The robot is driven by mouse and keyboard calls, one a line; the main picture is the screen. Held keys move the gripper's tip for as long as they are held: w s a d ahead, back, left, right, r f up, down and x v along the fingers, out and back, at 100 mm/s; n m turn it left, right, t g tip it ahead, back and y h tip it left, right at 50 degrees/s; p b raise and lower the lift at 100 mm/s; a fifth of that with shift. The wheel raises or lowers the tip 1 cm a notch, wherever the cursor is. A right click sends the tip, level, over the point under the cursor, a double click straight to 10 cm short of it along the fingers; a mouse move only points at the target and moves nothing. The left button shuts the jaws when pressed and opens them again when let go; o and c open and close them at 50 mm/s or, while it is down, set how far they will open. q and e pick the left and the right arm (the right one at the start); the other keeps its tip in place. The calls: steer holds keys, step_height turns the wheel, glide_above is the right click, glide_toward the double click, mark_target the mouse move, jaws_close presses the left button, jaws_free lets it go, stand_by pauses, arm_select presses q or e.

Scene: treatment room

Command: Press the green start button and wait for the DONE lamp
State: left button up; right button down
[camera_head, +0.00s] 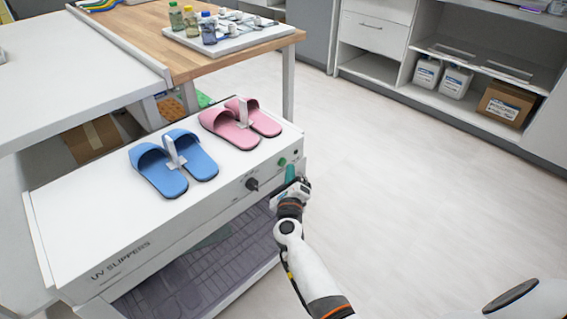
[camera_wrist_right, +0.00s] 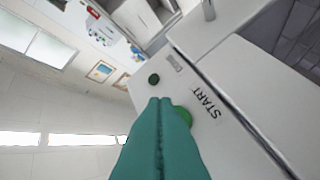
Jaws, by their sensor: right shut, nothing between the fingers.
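The UV slippers cabinet (camera_head: 180,225) is a white box with a front panel. Its green start button (camera_head: 281,162) is near the panel's right end; in the right wrist view the button (camera_wrist_right: 184,115) sits beside the word START, partly hidden by my fingers. My left gripper is not in view.
Blue slippers (camera_head: 163,182) and pink slippers (camera_head: 224,127) stand on the cabinet top. A black knob (camera_head: 252,184) is left of the button. A wooden table (camera_head: 165,45) with bottles is behind. The floor to the right is clear.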

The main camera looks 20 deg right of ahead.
steer(key=shift+w, duration=0.15)
stand_by(0.7)
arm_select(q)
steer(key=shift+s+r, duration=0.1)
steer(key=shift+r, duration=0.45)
arm_select(e)
steer(key=shift+w+a, duration=0.15)
steer(key=shift+w, duration=0.1)
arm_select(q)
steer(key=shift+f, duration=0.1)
